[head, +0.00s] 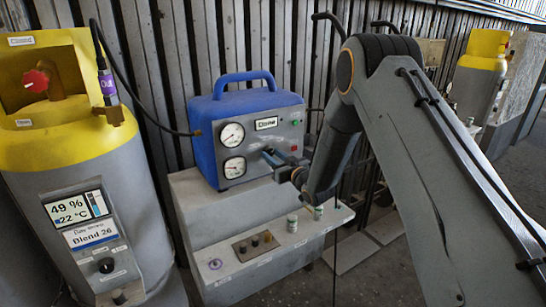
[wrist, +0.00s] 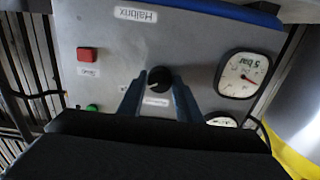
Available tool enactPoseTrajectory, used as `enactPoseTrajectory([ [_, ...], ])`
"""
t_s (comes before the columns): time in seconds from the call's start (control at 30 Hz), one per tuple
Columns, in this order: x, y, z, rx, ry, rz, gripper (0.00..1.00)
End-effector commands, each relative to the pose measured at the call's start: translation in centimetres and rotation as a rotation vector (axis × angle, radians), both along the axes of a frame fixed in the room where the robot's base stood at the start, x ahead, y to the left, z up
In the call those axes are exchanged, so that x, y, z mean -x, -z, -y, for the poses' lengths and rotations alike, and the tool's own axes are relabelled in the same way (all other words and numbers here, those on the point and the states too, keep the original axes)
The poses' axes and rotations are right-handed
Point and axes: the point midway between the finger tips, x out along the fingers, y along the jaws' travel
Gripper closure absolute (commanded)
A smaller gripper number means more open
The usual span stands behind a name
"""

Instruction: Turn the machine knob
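The machine is a blue box with a grey front face (head: 260,138) and a blue handle. In the wrist view its face (wrist: 200,45) appears upside down. A round black knob (wrist: 159,78) sits on that face, with a light pointer mark. My gripper (wrist: 158,90) has one blue-grey finger on each side of the knob, with a narrow gap on both sides. The fingers look open and I see no clear contact. In the head view my gripper (head: 268,155) is close to the face, and the knob is hidden behind it.
Two gauges (head: 232,134) are left of my gripper. Red (wrist: 88,54) and green (wrist: 92,108) buttons are on the face. The machine stands on a grey bench (head: 200,215) with small knobs and vials. A yellow-topped cylinder (head: 70,145) with a hose stands left.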

Motion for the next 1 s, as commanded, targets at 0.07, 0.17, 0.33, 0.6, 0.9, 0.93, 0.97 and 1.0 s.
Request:
enactPoseTrajectory([
  [0.07,0.0,-0.01,0.01,0.0,0.0,0.0,0.91],
  [0.17,0.0,0.0,0.01,0.004,0.0,0.003,0.91],
  [0.33,-0.02,0.07,0.02,0.036,0.0,0.024,0.91],
  [0.6,-0.1,0.17,0.05,0.173,0.0,0.118,0.91],
  [0.9,-0.13,0.16,0.1,0.404,0.0,0.275,0.91],
  [0.93,-0.13,0.19,0.1,0.427,0.0,0.291,0.91],
  [0.97,-0.13,0.19,0.1,0.451,0.0,0.307,0.91],
  [1.0,-0.14,0.15,0.11,0.483,0.0,0.329,0.91],
])
